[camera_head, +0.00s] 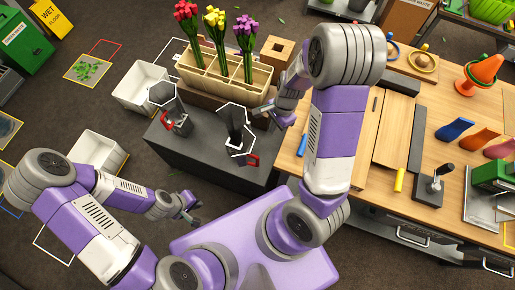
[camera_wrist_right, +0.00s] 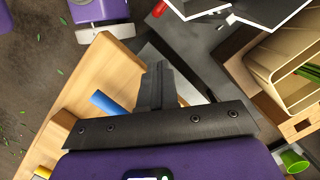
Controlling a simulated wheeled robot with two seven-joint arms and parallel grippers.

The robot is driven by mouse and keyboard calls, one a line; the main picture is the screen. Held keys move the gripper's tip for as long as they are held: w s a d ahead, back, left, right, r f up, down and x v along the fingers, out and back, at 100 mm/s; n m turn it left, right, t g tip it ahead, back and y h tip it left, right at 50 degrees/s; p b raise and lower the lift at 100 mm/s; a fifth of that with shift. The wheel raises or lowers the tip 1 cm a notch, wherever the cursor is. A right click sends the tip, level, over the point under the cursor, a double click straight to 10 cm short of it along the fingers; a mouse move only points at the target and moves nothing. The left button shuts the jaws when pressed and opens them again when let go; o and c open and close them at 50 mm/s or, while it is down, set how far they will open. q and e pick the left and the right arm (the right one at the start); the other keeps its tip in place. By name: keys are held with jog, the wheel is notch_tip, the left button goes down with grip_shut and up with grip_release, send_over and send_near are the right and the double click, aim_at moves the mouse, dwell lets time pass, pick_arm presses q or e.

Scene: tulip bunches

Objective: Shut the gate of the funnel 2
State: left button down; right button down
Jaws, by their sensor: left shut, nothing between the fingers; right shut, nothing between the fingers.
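Two dark funnels with white-edged mouths stand on the dark grey cabinet (camera_head: 205,172): a left funnel (camera_head: 162,94) and a right funnel (camera_head: 236,117). I cannot read which is numbered 2. A red gate handle (camera_head: 180,122) shows at the left funnel and another red handle (camera_head: 252,159) low at the right one. My right gripper (camera_head: 267,108) is shut and empty, just right of the right funnel. In the right wrist view its closed fingers (camera_wrist_right: 157,82) point toward a white funnel rim (camera_wrist_right: 232,18) and a red part (camera_wrist_right: 160,8), apart from both. My left gripper (camera_head: 190,214) is shut and empty, below the cabinet.
A beige divided box (camera_head: 225,84) with red, yellow and purple tulips stands behind the funnels. The wooden table (camera_head: 350,150) at right holds a stapler-like dark tool (camera_head: 430,190), a blue cylinder (camera_head: 303,145) and a yellow one (camera_head: 399,180). White bins (camera_head: 98,150) stand at left.

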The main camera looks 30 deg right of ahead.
aim_at(250, 155)
jog(key=a+f+b, duration=0.2)
jog(key=f+b, duration=0.1)
jog(key=f, duration=0.4)
jog(key=a+f+b, duration=0.3)
jog(key=f+b, duration=0.1)
jog(key=f, duration=0.3)
jog(key=shift+a, duration=0.25)
jog(key=shift+f, duration=0.1)
jog(key=shift+a+m+p, duration=0.4)
jog(key=shift+a, duration=0.05)
